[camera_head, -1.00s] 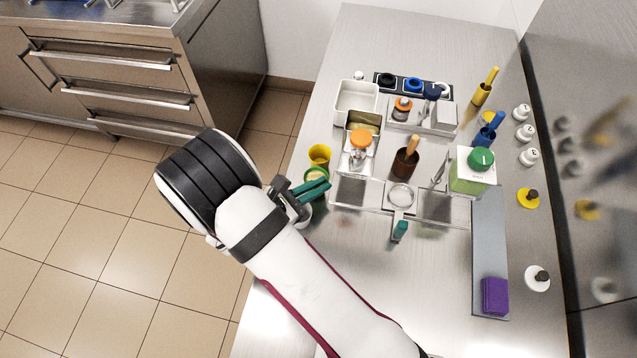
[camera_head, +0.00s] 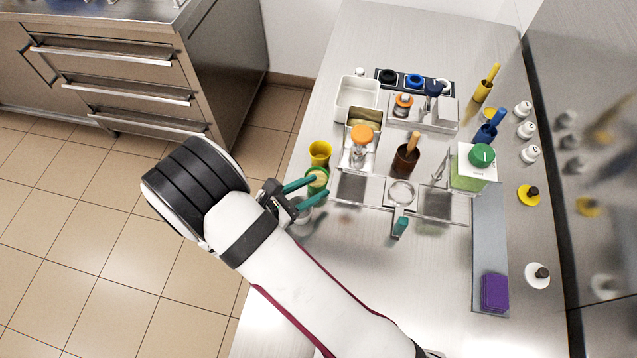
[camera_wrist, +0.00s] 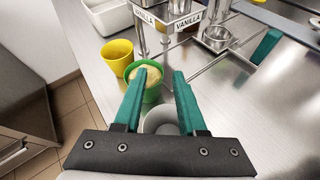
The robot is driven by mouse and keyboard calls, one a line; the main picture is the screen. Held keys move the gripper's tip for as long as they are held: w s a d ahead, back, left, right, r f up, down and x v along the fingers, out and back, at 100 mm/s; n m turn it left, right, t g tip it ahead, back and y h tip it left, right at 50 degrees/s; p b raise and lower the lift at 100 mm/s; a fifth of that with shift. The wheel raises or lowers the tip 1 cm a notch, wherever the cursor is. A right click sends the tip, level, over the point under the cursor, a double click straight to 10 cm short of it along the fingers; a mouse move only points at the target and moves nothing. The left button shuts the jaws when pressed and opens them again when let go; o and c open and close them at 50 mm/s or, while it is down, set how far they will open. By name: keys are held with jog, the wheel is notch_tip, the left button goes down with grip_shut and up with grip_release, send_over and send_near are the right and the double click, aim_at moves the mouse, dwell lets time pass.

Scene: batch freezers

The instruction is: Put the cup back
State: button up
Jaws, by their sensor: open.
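My gripper (camera_head: 318,185) is open, with its green fingers spread; it also shows in the wrist view (camera_wrist: 162,75). A green cup (camera_head: 318,172) with pale cream-coloured contents stands at the left table edge, just beyond the fingertips. In the wrist view the left finger covers part of this green cup (camera_wrist: 152,92). A yellow cup (camera_head: 320,151) stands behind it and looks empty (camera_wrist: 117,56). A white cup (camera_head: 303,216) is below the fingers, partly hidden by them; its rim shows between them in the wrist view (camera_wrist: 160,117). Whether a finger touches any cup I cannot tell.
A clear stand with labelled holders (camera_wrist: 180,22) is right of the cups. The table front is clear. The floor lies left of the table edge.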

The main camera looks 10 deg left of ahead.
jog(key=v, duration=1)
jog(key=d+r+m+g+h, duration=0.1)
jog(key=d+r+m+g, duration=0.3)
jog(key=d+m, duration=0.35)
jog(key=d+r+m+g, duration=0.4)
jog(key=d+m+g, duration=0.15)
jog(key=d, duration=0.25)
jog(key=s+d+r+m+y, duration=0.3)
jog(key=s+m+y, duration=0.2)
jog(key=m, duration=0.5)
jog(key=s+d+r+m+g+y, duration=0.1)
jog(key=s+m+y, duration=0.4)
jog(key=m, duration=0.5)
jog(key=shift+s+d+r, duration=0.9)
jog(key=shift+s+d, duration=0.05)
jog(key=shift+s, duration=0.3)
jog(key=shift+g, duration=0.25)
